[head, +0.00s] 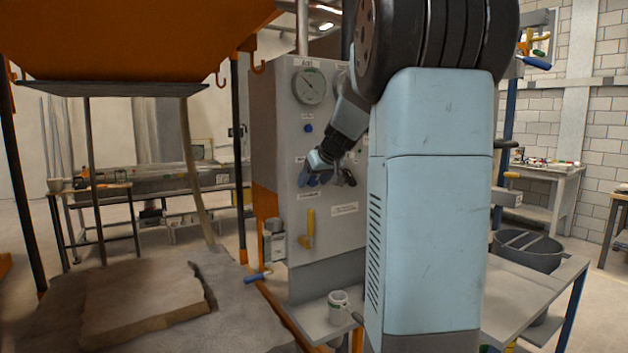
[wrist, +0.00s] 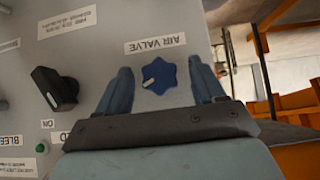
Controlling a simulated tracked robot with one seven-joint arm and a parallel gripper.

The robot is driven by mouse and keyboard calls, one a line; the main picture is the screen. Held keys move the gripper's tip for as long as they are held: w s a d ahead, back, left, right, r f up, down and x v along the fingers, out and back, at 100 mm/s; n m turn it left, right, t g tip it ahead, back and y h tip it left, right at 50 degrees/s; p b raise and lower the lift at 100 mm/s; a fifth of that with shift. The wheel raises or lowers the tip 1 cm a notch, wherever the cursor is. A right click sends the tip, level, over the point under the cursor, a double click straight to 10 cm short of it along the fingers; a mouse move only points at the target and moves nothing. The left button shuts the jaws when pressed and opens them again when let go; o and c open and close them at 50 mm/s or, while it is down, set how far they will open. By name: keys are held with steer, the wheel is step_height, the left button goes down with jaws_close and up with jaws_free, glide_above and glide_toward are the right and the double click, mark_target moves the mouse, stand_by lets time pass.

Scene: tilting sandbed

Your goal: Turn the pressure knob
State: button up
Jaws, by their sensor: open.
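A blue lobed knob (wrist: 157,77) with a white pointer sits on the grey panel (wrist: 90,50) beside a label reading AIR VALVE, upside down in the wrist view. My gripper (wrist: 161,68) is open, with one finger on each side of this knob. Bare panel shows between knob and fingers; the depth of the fingers is hard to judge. A black knob (wrist: 55,89) with a white mark is on the panel to the left, outside the fingers. In the head view my gripper (head: 328,178) is at the panel front and largely covers the knobs. No label reading pressure is legible.
A mug (head: 338,305) stands on the shelf underneath. The sandbed (head: 140,295) is at left.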

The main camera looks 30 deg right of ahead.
steer(key=shift+c, duration=0.2)
steer(key=shift+a, duration=0.1)
steer(key=c, duration=1)
steer(key=shift+y, duration=0.3)
steer(key=m+y, duration=0.2)
steer(key=shift+d+y, duration=0.35)
steer(key=shift+y, duration=0.05)
steer(key=y, duration=0.1)
steer(key=m+y, duration=0.1)
steer(key=shift+d+f+m+t+y, duration=0.1)
steer(key=shift+f+m+t+y, duration=0.05)
steer(key=shift+m+t+y, duration=0.2)
steer(key=m+y, duration=0.2)
steer(key=y, duration=0.1)
steer(key=shift+d+f+t, duration=0.15)
steer(key=shift+t, duration=0.1)
steer(key=shift+f+m+t+y, duration=0.15)
steer(key=shift+m+t+y, duration=0.45)
steer(key=shift+m+y, duration=0.45)
